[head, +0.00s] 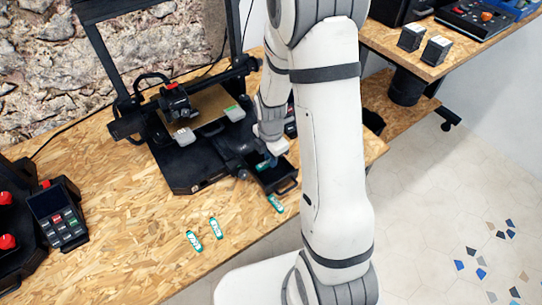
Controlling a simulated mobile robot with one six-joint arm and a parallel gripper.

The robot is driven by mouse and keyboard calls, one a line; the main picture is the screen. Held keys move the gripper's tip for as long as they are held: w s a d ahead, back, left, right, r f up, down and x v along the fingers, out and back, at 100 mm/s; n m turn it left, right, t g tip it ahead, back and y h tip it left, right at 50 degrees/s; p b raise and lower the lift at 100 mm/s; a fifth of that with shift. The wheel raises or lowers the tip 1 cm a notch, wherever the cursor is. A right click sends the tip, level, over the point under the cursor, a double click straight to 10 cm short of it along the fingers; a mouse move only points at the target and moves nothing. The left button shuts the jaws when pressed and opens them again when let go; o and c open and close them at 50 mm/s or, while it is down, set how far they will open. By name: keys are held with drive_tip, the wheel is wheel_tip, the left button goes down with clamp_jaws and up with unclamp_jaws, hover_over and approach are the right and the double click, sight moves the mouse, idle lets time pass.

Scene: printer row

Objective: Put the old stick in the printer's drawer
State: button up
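The black printer (190,170) stands on the chipboard table. Its small black drawer (284,187) is pulled out at the front right corner. My gripper (265,166) points down at the drawer, low over its inner end. A small blue-teal patch shows at the fingertips. I cannot tell whether it is a stick or part of the gripper, nor whether the fingers are open. A teal and white stick (275,203) lies on the table just in front of the drawer. Two similar sticks, one left (194,241) and one right (216,228), lie further left. Which one is old is not readable.
A keypad box (58,215) and a dark unit with red buttons (8,241) stand at the left. A second table (440,62) at the back right holds two small blocks and control boxes. The table's front left is mostly clear.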

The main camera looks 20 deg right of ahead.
drive_tip(key=o, duration=0.4)
drive_tip(key=shift+o, duration=0.2)
drive_tip(key=shift+r, duration=0.1)
wheel_tip(320, 180, up, 12)
drive_tip(key=s+r+m+t, duration=0.1)
drive_tip(key=s+r+m, duration=0.4)
drive_tip(key=s+m, duration=0.3)
drive_tip(key=s+a+r+m+t, duration=0.1)
drive_tip(key=s+r+m, duration=0.5)
drive_tip(key=m, duration=0.7)
drive_tip(key=shift+s+a+r+m+t+p, duration=0.15)
drive_tip(key=shift+s+r+m+t+p, duration=0.2)
drive_tip(key=shift+s, duration=0.65)
